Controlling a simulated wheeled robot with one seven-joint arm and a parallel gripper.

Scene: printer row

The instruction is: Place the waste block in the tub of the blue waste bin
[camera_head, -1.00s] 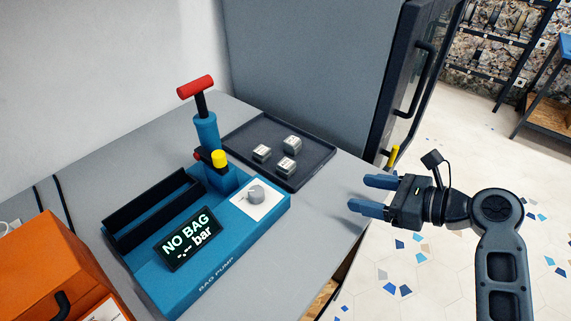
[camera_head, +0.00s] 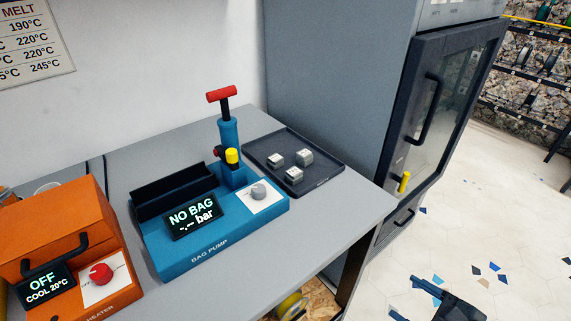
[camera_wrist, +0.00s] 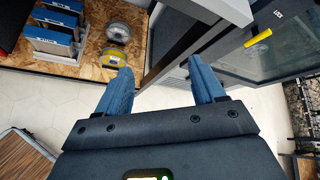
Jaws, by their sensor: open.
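No waste block and no blue waste bin can be made out for certain in these views. Several small grey blocks (camera_head: 304,157) sit on a dark tray (camera_head: 330,170) at the back of the grey table; I cannot tell whether any is the waste block. My gripper (camera_head: 414,297) is at the lower right of the head view, over the floor and apart from the table. In the wrist view its two blue fingers (camera_wrist: 163,85) are spread with nothing between them.
A blue bag pump (camera_head: 215,235) and an orange heater (camera_head: 55,235) stand on the grey table (camera_head: 345,215). A grey cabinet (camera_head: 330,75) with a dark glass door stands behind. Spools (camera_wrist: 116,45) lie on a wooden shelf (camera_wrist: 95,70). Tiled floor on the right is free.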

